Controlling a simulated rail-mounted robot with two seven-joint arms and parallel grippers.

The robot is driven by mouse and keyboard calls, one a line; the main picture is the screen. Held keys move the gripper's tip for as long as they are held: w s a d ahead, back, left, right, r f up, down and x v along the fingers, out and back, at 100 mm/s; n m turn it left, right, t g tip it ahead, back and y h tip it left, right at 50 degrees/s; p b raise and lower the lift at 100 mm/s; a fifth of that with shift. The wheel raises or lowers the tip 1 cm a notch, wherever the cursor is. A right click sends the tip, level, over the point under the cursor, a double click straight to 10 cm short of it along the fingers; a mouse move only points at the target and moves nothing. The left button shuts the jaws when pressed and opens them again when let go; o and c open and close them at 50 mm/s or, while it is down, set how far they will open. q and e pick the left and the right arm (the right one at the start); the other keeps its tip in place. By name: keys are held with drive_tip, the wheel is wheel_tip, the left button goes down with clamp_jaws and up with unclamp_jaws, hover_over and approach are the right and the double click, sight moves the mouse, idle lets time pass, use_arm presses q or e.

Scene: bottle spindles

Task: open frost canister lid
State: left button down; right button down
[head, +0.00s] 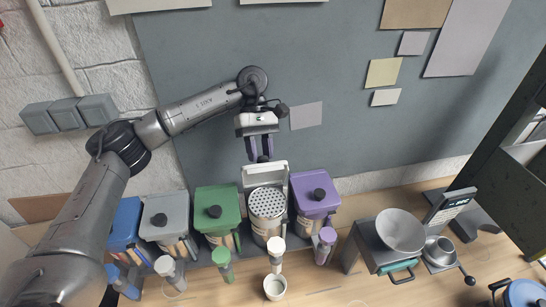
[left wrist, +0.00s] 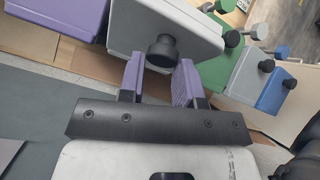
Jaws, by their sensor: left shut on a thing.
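The frost canister (head: 267,228) is the white one in the row, between the green and purple canisters. Its white lid (head: 252,174) is swung up and stands raised at the back, and a perforated round insert (head: 267,202) shows in the open top. My left gripper (head: 260,150) is behind and above the raised lid with its purple fingers pointing down. In the left wrist view my left gripper (left wrist: 160,66) is shut on the black knob (left wrist: 162,48) of the pale lid (left wrist: 190,25). My right gripper is not in view.
Green (head: 217,208) and purple (head: 314,195) canisters stand close on either side; grey (head: 167,214) and blue (head: 124,226) ones are further left. A white cup (head: 274,288) stands in front. A scale with a metal bowl (head: 400,231) is at right. The wall is close behind.

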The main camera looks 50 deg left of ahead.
use_arm(q)
drive_tip(key=shift+w+f, duration=0.1)
drive_tip(key=shift+f, duration=0.4)
drive_tip(key=c, duration=1.2)
unclamp_jaws()
drive_tip(key=o, duration=0.4)
drive_tip(key=shift+d+r, duration=0.15)
drive_tip(key=shift+r, duration=0.1)
drive_tip(key=shift+r, duration=0.1)
drive_tip(key=r, duration=0.2)
drive_tip(key=d+r+b, duration=0.1)
drive_tip(key=r, duration=0.1)
drive_tip(key=shift+w+d+r, duration=0.1)
drive_tip(key=shift+w+r, duration=0.05)
drive_tip(key=shift+w+d+r+b, duration=0.3)
drive_tip(key=shift+d+r, duration=0.75)
drive_tip(key=shift+d, duration=0.65)
drive_tip(key=shift+w+d+r+b, duration=0.2)
drive_tip(key=shift+d+r+b, duration=0.15)
drive_tip(key=shift+d+r, duration=1.1)
drive_tip(key=shift+w+d+r+b, duration=0.3)
drive_tip(key=shift+d+r, duration=0.4)
drive_tip(key=shift+d, duration=1.3)
